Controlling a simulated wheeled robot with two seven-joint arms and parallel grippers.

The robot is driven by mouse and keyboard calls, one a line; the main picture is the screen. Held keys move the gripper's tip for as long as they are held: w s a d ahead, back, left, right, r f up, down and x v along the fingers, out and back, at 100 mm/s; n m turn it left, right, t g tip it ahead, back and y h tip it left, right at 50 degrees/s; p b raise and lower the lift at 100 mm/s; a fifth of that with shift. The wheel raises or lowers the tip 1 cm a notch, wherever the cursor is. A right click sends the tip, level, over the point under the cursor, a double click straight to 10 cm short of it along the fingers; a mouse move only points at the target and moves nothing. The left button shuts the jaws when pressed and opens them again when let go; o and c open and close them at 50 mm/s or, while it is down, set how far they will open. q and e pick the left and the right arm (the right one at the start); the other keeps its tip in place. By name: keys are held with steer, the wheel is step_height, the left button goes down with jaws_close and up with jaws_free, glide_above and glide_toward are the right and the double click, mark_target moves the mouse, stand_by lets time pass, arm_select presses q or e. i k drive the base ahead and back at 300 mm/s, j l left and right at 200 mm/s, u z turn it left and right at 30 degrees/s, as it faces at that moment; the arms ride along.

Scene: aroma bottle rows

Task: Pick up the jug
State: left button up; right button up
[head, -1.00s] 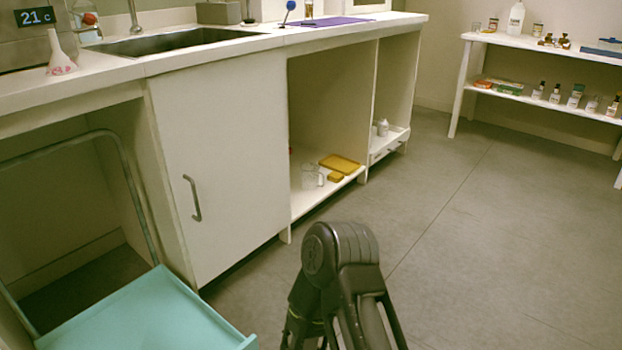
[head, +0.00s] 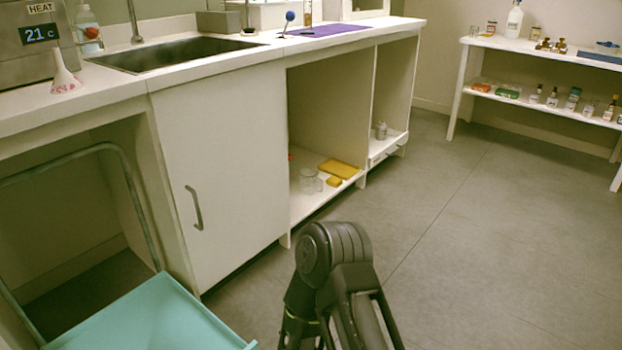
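A clear glass jug (head: 309,182) stands on the low floor of the open cabinet under the counter. It is small and faint here, and its handle is hard to make out. Yellow flat items lie just to its right. A dark arm joint of mine rises at the bottom centre, in front of the cabinet and well apart from the jug. Neither gripper shows, so what they hold is hidden.
A closed cabinet door (head: 222,172) stands left of the open bay, with a teal cart (head: 150,318) before it at lower left. The counter holds a sink (head: 185,52). A white shelf (head: 545,48) with bottles stands at right. The grey floor (head: 480,230) between is clear.

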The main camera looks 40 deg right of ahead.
mark_target(313, 183)
steer(key=i+l, duration=0.25)
steer(key=l, duration=0.55)
steer(key=i+l, duration=0.25)
steer(key=l, duration=0.6)
steer(key=i+l, duration=0.25)
steer(key=l, duration=0.55)
steer(key=i+l, duration=0.25)
steer(key=l, duration=0.55)
steer(key=i+l+z, duration=0.1)
steer(key=i+l, duration=0.15)
steer(key=l, duration=0.6)
steer(key=i+l, duration=0.25)
steer(key=l, duration=0.5)
steer(key=i+l, duration=0.25)
steer(key=l, duration=0.55)
steer(key=i+l, duration=0.3)
steer(key=l, duration=0.5)
